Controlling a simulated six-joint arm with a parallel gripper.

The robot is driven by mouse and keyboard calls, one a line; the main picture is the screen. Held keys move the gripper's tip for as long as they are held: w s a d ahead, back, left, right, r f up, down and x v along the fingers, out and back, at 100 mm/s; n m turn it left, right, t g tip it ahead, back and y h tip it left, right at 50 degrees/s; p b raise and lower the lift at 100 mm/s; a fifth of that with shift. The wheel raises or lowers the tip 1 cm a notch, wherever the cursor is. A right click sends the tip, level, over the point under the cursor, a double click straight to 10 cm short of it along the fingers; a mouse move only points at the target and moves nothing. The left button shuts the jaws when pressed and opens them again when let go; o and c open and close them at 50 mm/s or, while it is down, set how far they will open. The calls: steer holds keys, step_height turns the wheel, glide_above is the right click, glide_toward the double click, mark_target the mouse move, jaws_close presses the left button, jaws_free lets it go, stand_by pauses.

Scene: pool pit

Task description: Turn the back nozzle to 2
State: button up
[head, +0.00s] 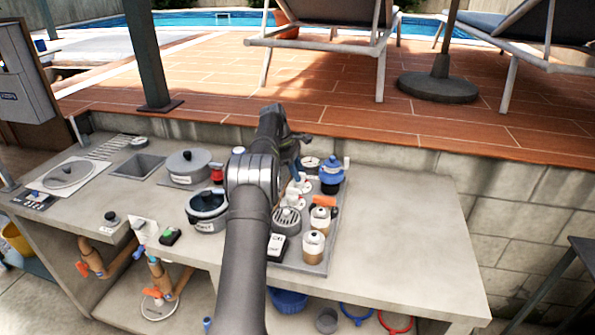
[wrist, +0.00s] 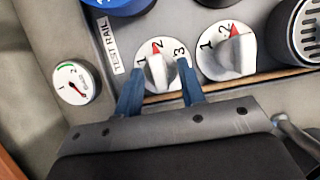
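In the wrist view, the back nozzle (wrist: 159,70) is a round white dial marked 1, 2 and 3 with a raised grip and a red pointer. The pointer is up at about the 2. My gripper (wrist: 161,72) has its two blue fingers apart, one on each side of this dial's grip. The fingers look clear of the grip, though light contact cannot be ruled out. The front nozzle (wrist: 230,50), a similar dial to the right, has its red pointer near its 2. In the head view, my gripper is mostly hidden behind my arm.
A round gauge (wrist: 76,82) with a red needle is left of the back nozzle. A blue-topped valve (head: 331,172) stands close by. The counter's right side (head: 400,230) is clear.

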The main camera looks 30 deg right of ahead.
steer(key=shift+r, duration=0.15)
steer(key=v, duration=0.7)
steer(key=shift+r, duration=0.2)
steer(key=shift+f, duration=0.15)
steer(key=x, duration=0.6)
steer(key=shift+s+d+f, duration=0.1)
steer(key=shift+f, duration=0.35)
steer(key=shift+n, duration=0.3)
steer(key=shift+d, duration=0.1)
